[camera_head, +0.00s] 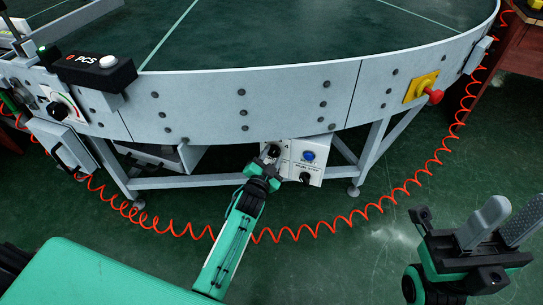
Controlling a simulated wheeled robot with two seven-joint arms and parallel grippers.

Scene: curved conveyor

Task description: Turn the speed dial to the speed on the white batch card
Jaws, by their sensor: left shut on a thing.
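My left gripper (267,160) reaches up to the left side of a white control box (312,172) hanging under the conveyor rim. It is shut on a black knob (273,150), which its fingers partly hide; the knob's setting cannot be read. The box also has a blue button (309,155) and a lower black knob (305,178). Another black dial (59,110) with a coloured arc is on the conveyor's left side. I cannot make out a white batch card. My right gripper (503,222) is open and empty at the lower right, its grey fingers apart.
The curved conveyor (290,90) fills the top, with a green belt. A black PCS box (95,70) sits on its left rim and a red emergency stop (433,96) on its right. An orange coiled hose (390,198) loops around the conveyor below. The floor between my grippers is clear.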

